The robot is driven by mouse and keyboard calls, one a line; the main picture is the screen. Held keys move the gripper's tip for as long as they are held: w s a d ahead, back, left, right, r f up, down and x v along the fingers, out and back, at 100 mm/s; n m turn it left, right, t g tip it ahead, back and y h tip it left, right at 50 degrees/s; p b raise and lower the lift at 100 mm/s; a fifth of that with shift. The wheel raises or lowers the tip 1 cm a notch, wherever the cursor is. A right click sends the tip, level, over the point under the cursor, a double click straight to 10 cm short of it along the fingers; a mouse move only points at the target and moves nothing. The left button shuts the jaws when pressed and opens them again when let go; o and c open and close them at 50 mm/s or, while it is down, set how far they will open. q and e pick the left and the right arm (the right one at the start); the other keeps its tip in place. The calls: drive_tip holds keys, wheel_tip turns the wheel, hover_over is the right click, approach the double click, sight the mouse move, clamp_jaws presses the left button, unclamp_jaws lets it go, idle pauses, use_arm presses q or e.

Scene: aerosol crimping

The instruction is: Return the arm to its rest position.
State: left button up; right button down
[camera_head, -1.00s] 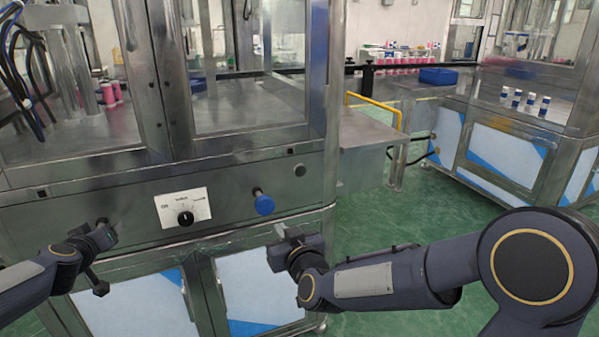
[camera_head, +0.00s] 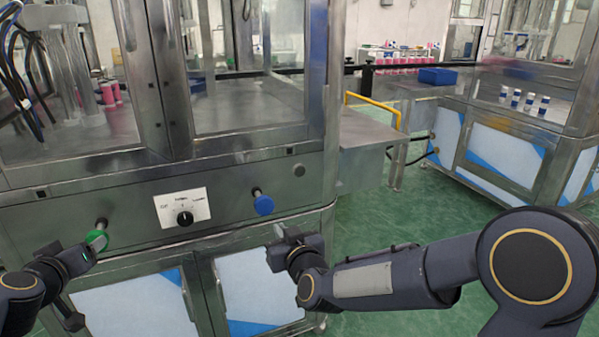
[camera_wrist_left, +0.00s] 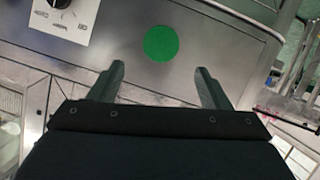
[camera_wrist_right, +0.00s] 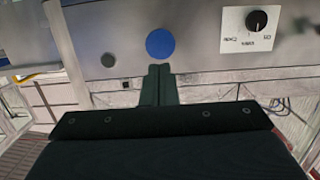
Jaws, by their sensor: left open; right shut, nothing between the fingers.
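My left arm comes in at the lower left of the head view, and its gripper (camera_head: 78,258) is just below and in front of the green button (camera_head: 97,240) on the machine's front panel. In the left wrist view the gripper (camera_wrist_left: 158,78) is open and empty, with the green button (camera_wrist_left: 161,43) beyond the gap between its fingers. My right gripper (camera_head: 290,243) is in front of the panel's lower edge, below the blue button (camera_head: 264,205). In the right wrist view the gripper (camera_wrist_right: 158,70) is shut and empty, with the blue button (camera_wrist_right: 160,44) just beyond its tips.
The steel machine panel (camera_head: 130,207) carries a black rotary knob (camera_head: 185,218) between the two buttons. A side table (camera_head: 368,135) with a yellow rail (camera_head: 372,101) is right of the machine. Green floor (camera_head: 400,215) lies open between it and my right arm.

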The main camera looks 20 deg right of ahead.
idle(0.3)
